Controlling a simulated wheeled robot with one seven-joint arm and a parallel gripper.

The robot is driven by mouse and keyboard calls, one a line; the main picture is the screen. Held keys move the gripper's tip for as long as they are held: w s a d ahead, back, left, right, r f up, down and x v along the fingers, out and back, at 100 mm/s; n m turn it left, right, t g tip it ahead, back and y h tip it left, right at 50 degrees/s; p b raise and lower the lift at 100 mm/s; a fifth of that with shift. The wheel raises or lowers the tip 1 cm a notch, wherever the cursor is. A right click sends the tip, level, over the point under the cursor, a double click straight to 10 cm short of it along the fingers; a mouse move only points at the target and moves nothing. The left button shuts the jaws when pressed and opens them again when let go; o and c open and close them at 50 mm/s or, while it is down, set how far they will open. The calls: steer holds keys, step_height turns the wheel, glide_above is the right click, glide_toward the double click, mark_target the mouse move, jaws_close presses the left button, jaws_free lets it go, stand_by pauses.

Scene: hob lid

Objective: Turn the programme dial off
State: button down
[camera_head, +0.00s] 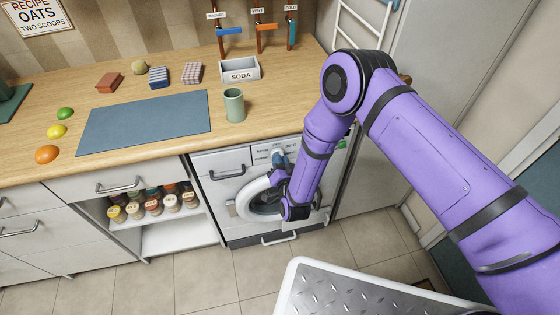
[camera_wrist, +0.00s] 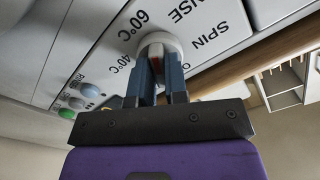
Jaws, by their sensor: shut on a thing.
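The programme dial (camera_wrist: 158,42) is a round white knob on the washing machine's front panel, seen close up in the wrist view. My gripper (camera_wrist: 160,72) is shut on the dial, one blue-grey finger on each side. A reddish strip shows on the dial between the fingers. Around it I read 40°C, 60°C, RINSE and SPIN; a further label starting with O is partly hidden by the right finger. I cannot tell which label the dial points at. In the head view my gripper (camera_head: 279,160) is at the washing machine (camera_head: 235,212), with my arm hiding part of the panel.
In the wrist view, a row of buttons (camera_wrist: 77,103) lies left of the dial. In the head view, the worktop (camera_head: 180,144) overhangs the machine, with a green cup (camera_head: 234,105) near its edge and a SODA box (camera_head: 240,71) behind. Open shelves with jars (camera_head: 153,207) stand left.

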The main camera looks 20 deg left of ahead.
steer(key=shift+f+m, duration=0.1)
steer(key=shift+m, duration=14.8)
steer(key=c, duration=1.1)
jaws_free()
steer(key=shift+c, duration=0.2)
steer(key=shift+s+d, duration=0.1)
